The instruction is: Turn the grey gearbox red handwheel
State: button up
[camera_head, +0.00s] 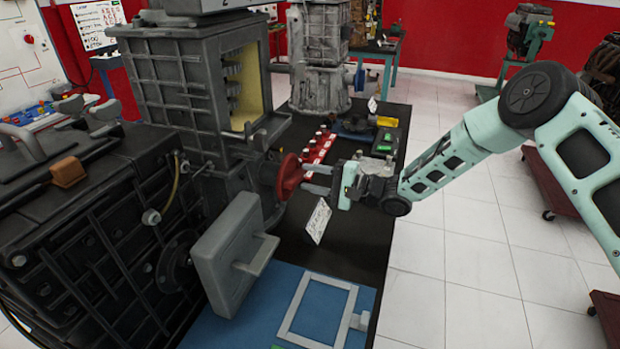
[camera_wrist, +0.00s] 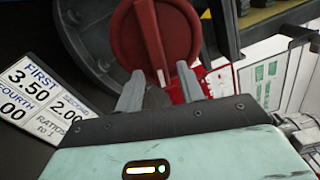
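The red handwheel (camera_head: 289,177) is on the right side of the grey gearbox (camera_head: 185,85). In the wrist view the handwheel (camera_wrist: 155,40) is a red disc with a raised bar across its face, tilted slightly from vertical. My gripper (camera_head: 317,178) points left at the handwheel in the head view. In the wrist view my gripper (camera_wrist: 160,88) has its two fingers apart, one on each side of the bar's lower end. I see a gap between the fingers and the bar; whether the tips touch the disc is unclear.
A white ratio card (camera_head: 318,221) stands below my gripper and shows left in the wrist view (camera_wrist: 42,97). A dark gearbox (camera_head: 90,240) with a grey cover (camera_head: 228,255) is at front left. Red parts (camera_head: 319,145) lie behind. White floor is open at right.

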jog(key=b+v, duration=0.2)
jog(key=v, duration=1.4)
jog(key=shift+d, duration=0.3)
jog(key=shift+s, duration=0.1)
jog(key=a+r+n+h, duration=0.3)
jog(key=a+h, duration=0.2)
jog(key=s+a+r+n+h, duration=0.2)
jog(key=s+r+n+h, duration=0.15)
jog(key=s+h, duration=0.25)
jog(key=s+d+r+n+g+h, duration=0.1)
jog(key=s+n+g, duration=0.1)
jog(key=s, duration=0.7)
jog(key=s+d+r+n+g+h+p, duration=0.1)
jog(key=s+d+r+n+g+h, duration=0.1)
jog(key=s, duration=0.8)
jog(key=s+d+r+n+g+h, duration=0.1)
jog(key=s+n, duration=0.3)
jog(key=s, duration=0.6)
jog(key=shift+s+d+r+g+h, duration=0.15)
jog(key=shift+d+r+g+h, duration=0.25)
jog(key=shift+g+h, duration=0.25)
jog(key=shift+a, duration=0.1)
